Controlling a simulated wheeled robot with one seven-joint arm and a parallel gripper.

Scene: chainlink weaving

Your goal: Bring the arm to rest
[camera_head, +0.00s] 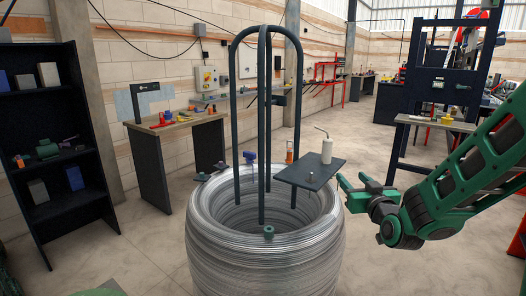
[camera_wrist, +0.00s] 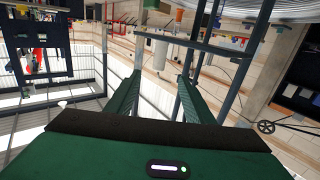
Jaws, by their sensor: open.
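My green arm (camera_head: 470,175) reaches in from the right edge in the head view. My gripper (camera_head: 351,182) is beside the right end of a small dark shelf (camera_head: 308,171), with nothing visible between its fingers. In the wrist view my gripper (camera_wrist: 160,76) shows two green fingers set well apart. The view there is upside down. A white bottle with a thin spout (camera_head: 326,151) stands on the dark shelf, to the left of the fingers and apart from them.
A large wire coil (camera_head: 265,250) stands below, with dark bent posts (camera_head: 235,110) rising from it. A workbench (camera_head: 165,124) and dark shelving (camera_head: 75,190) are on the left. A blue frame (camera_head: 390,130) stands behind my arm.

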